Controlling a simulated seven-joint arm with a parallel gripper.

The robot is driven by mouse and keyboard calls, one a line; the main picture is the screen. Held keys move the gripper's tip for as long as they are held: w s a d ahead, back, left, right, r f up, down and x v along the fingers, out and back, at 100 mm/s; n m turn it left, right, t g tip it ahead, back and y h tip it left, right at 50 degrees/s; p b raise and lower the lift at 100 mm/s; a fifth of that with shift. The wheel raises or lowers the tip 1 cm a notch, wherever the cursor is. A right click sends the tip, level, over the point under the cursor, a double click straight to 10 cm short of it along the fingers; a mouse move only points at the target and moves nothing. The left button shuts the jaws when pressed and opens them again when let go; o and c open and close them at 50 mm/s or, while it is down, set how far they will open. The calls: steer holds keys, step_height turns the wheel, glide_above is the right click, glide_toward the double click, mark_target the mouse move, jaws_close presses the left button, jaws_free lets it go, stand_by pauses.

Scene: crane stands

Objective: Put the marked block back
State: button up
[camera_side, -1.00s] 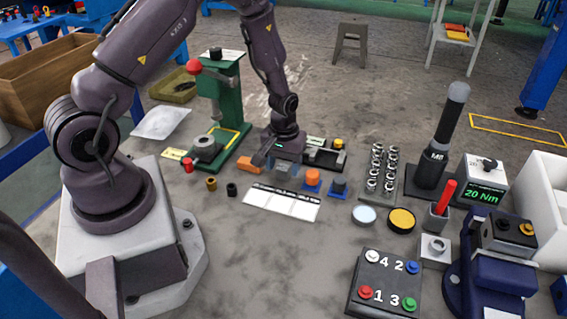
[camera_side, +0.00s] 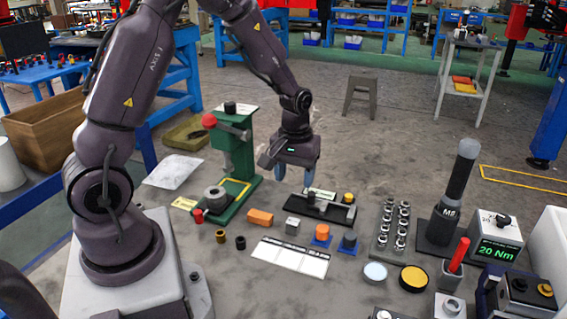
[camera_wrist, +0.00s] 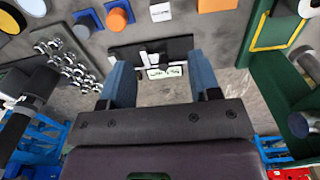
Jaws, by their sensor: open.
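A small grey block (camera_side: 293,225) stands on the floor surface between an orange block (camera_side: 260,217) and an orange knob on a blue base (camera_side: 321,234). In the wrist view the grey block (camera_wrist: 160,11) shows a pale face with a small dark mark, too small to read. My gripper (camera_side: 294,176) is open and empty, raised above and behind the grey block. In the wrist view my gripper's blue fingers (camera_wrist: 162,84) are spread wide with nothing between them. A black fixture (camera_side: 338,212) with a pale label lies behind the blocks, and shows beyond the fingertips.
A green press (camera_side: 236,150) with a red knob stands to the left. A white segmented card (camera_side: 290,258) lies in front of the blocks. To the right are a socket rack (camera_side: 392,225), a black tool on a stand (camera_side: 455,195) and round discs (camera_side: 413,279).

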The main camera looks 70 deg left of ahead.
steer(key=s+d+r+m+t, duration=0.1)
steer(key=s+d+r+m, duration=0.15)
steer(key=r, duration=0.35)
steer(key=s+d+r+m+t, duration=0.1)
steer(key=d+r, duration=0.2)
steer(key=r, duration=0.3)
steer(key=s+d+r+m+t, duration=0.3)
steer(key=s+d+r+m, duration=0.2)
steer(key=s+r, duration=0.3)
steer(key=s, duration=0.3)
steer(key=shift+s+d+r+t, duration=0.2)
steer(key=shift+d+r+t, duration=0.05)
steer(key=shift+t, duration=0.05)
